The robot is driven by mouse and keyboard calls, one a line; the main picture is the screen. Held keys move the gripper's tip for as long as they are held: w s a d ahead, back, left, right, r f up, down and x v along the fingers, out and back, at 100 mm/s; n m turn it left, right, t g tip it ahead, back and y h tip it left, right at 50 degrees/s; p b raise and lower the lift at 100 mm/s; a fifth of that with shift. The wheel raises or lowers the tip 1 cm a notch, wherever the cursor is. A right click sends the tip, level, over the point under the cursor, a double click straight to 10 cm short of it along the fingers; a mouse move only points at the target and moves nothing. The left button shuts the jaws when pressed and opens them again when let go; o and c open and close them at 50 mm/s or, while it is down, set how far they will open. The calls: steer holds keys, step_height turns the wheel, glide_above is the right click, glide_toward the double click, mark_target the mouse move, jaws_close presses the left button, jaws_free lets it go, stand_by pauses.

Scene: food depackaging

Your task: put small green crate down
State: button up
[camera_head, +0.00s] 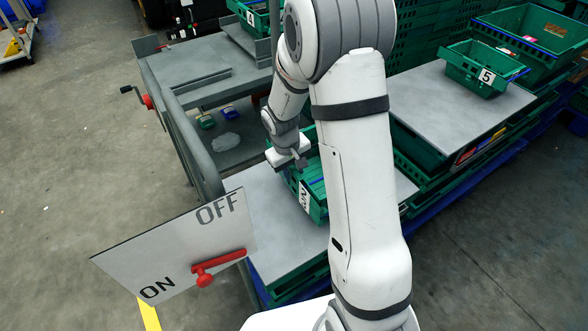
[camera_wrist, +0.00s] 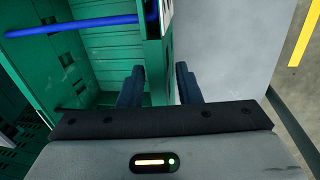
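A small green crate (camera_head: 317,204) with a number label that looks like 3 is under my gripper (camera_head: 290,162), above or on a grey board; I cannot tell if it touches the board. My forearm hides part of it. In the wrist view the crate wall (camera_wrist: 157,62) stands between the two dark fingers of my gripper (camera_wrist: 160,85). A blue bar (camera_wrist: 75,24) crosses the crate's open inside at the upper left of the wrist view.
The grey board (camera_head: 275,235) lies on stacked green crates. To the right, a small green crate labelled 5 (camera_head: 482,69) sits on another grey board (camera_head: 440,105). An ON/OFF panel (camera_head: 180,240) with a red lever stands at the front left. A grey metal table (camera_head: 195,70) is behind.

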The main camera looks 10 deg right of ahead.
steer(key=shift+o, duration=0.8)
steer(key=shift+r, duration=0.25)
step_height(320, 180, up, 12)
steer(key=a+p, duration=0.2)
steer(key=s+d+r+m+y, duration=0.1)
steer(key=s+r, duration=0.3)
steer(key=s, duration=0.6)
steer(key=s+d+r+m+t, duration=0.1)
steer(key=s+r, duration=0.3)
steer(key=s, duration=0.7)
steer(key=shift+d+r+m+t+y, duration=0.2)
steer(key=shift+m+t+y, duration=0.15)
steer(key=shift+m, duration=0.35)
steer(key=shift+w, duration=0.1)
